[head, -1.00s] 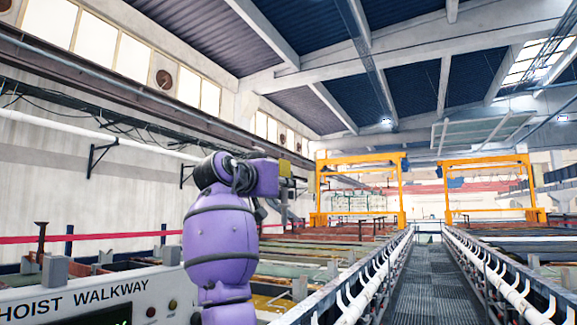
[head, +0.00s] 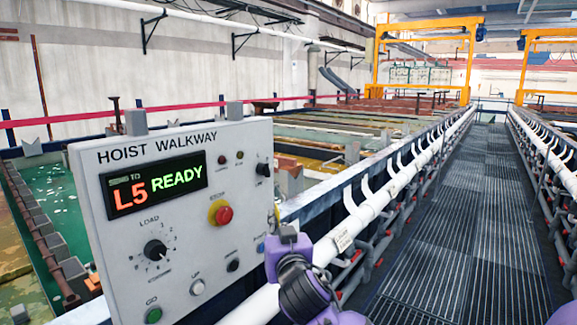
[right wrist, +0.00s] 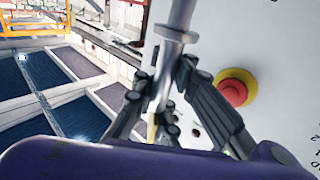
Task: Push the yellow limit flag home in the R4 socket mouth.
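My right gripper (right wrist: 172,85) shows in the right wrist view, with dark jointed fingers on either side of a pale grey tube. I cannot tell whether the fingers touch the tube or it lies behind them. A small yellow sliver (right wrist: 152,130) shows low between the fingers; I cannot tell whether it is the limit flag. In the head view my purple right wrist is low in the middle and hides its fingers. I cannot make out the R4 socket mouth. My left gripper is not in view.
A control panel (head: 90,215) reads HOIST WALKWAY and L5 READY. Its red stop button (head: 223,214) also shows beside my gripper in the wrist view (right wrist: 235,90). A white pipe (head: 372,208) edges the clear grated walkway (head: 455,230). Orange gantries (head: 468,62) stand behind.

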